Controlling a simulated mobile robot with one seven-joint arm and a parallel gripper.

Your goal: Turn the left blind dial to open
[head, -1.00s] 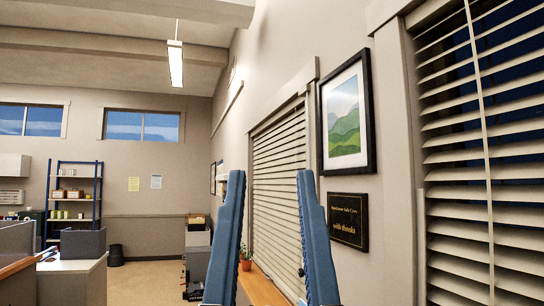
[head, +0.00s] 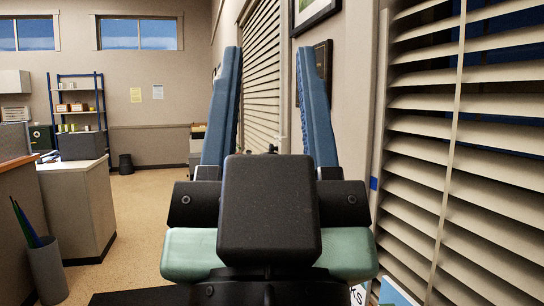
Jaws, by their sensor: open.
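The left blind (head: 262,85) hangs on the right-hand wall ahead, and its slats show between my gripper's fingers. My gripper (head: 268,58) points forward with its two blue fingers spread apart and nothing held between them. The fingers and the dark gripper body hide the lower part of this blind. A tiny dark shape shows just above the gripper body; I cannot tell whether it is the dial. No dial can be made out clearly. A second blind (head: 450,160) with wide, tilted slats fills the right side, close to me.
A dark plaque (head: 322,62) and a framed picture (head: 315,10) hang on the wall behind the right finger. At left stand a desk (head: 85,210), a bin with rolled items (head: 47,272) and a blue shelf rack (head: 80,95). The floor between desk and gripper is clear.

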